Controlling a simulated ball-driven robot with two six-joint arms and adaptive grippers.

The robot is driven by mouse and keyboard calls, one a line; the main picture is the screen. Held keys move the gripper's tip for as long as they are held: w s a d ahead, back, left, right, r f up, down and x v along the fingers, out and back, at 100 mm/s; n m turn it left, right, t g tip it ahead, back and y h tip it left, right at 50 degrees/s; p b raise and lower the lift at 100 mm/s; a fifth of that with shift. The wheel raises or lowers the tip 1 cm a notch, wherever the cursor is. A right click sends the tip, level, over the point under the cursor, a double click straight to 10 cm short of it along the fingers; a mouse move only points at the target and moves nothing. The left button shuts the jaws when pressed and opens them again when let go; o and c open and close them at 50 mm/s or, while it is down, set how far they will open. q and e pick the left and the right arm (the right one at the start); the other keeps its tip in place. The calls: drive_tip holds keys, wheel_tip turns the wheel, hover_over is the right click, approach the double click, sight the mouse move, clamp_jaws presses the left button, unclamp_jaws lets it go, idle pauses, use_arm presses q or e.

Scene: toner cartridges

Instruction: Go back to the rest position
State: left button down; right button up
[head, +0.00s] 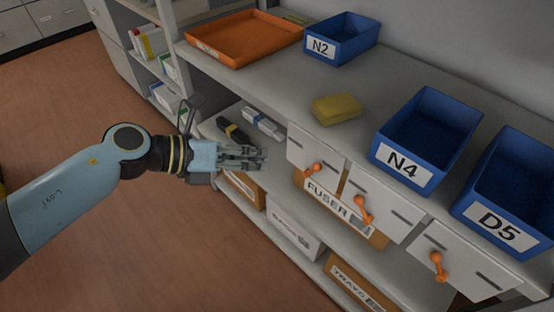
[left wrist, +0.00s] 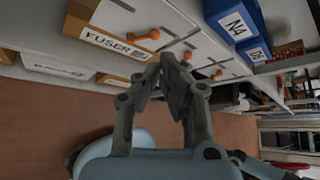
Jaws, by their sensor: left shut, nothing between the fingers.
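My left gripper (head: 255,158) reaches in from the left in the head view, in front of the open shelf below the counter. It is shut and empty. In the left wrist view the left gripper (left wrist: 174,62) shows with its fingertips together, in front of the drawers and the FUSER box (left wrist: 112,42). A black toner cartridge (head: 233,133) and a white and blue item (head: 263,123) lie on the shelf just behind the gripper. My right gripper is not in view.
The counter carries an orange tray (head: 192,40), blue bins N2 (head: 321,46), N4 (head: 403,168) and D5 (head: 494,228), and a yellow sponge (head: 336,108). White drawers with orange handles (head: 363,209) stick out at right. The floor (head: 120,235) at left is clear.

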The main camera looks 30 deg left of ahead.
use_arm(q)
drive_tip(key=shift+v, duration=0.95)
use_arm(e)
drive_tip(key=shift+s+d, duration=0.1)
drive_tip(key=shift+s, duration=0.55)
use_arm(q)
drive_tip(key=shift+s+d, duration=0.1)
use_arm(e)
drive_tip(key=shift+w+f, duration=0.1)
